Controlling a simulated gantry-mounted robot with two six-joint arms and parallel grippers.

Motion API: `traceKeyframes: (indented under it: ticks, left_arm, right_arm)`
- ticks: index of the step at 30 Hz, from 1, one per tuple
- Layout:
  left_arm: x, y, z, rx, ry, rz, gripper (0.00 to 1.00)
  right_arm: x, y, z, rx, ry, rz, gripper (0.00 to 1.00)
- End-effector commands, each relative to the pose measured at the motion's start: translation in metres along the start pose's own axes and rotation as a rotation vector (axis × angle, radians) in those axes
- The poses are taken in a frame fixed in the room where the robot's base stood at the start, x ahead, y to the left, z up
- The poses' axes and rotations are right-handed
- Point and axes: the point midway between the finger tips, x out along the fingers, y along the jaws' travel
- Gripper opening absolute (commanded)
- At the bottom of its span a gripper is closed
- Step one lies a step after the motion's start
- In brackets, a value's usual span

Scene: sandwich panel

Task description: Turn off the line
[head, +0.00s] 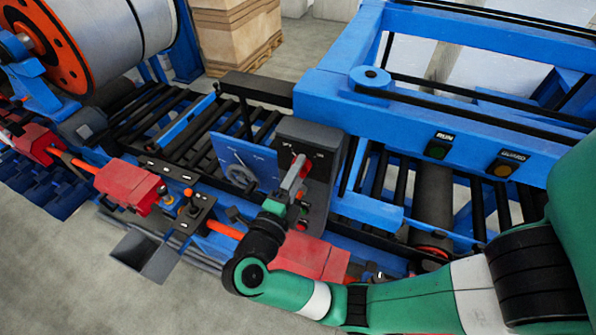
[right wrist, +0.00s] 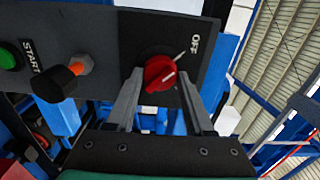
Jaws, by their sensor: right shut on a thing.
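A dark control box (head: 325,150) stands beside the roller line in the head view. Its panel (right wrist: 135,35) fills the upper part of the right wrist view. It carries a red rotary knob (right wrist: 160,76), with the word OFF to its upper right. A light mark on the knob points to the upper right. My right gripper (head: 296,172) reaches the box from the front, its fingers shut on the red knob from both sides. The fingers hide part of the knob's sides. My left gripper is not in view.
A green button (right wrist: 10,58) by the word START and an orange-and-black lever (right wrist: 62,82) sit left of the knob. A smaller console (head: 190,210) with a joystick stands left of my arm. Blue frame beams (head: 450,115) run behind; bare floor lies in front.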

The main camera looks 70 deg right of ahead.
Motion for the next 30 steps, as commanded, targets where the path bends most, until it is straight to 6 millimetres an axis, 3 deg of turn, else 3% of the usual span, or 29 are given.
traceKeyframes:
  ticks: [1, 2, 7, 15, 19, 30]
  left_arm:
    - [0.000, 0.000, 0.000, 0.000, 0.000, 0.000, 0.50]
    - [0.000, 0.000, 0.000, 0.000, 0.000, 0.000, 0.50]
    - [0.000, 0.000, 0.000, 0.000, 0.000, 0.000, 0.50]
    - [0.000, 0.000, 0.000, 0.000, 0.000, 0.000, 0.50]
    - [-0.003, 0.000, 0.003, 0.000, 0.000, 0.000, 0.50]
    - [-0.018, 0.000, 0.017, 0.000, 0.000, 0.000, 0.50]
  right_arm:
    - [0.000, 0.000, 0.000, -0.001, 0.000, -0.001, 0.00]
    - [0.000, 0.000, 0.000, -0.001, 0.000, -0.001, 0.55]
    - [0.000, 0.000, 0.000, -0.001, 0.000, -0.001, 0.83]
    - [-0.001, 0.000, 0.000, 0.000, 0.000, 0.000, 0.83]
    - [-0.011, 0.001, 0.001, 0.000, -0.002, 0.000, 0.83]
    - [-0.093, 0.002, 0.001, 0.002, -0.004, 0.001, 0.83]
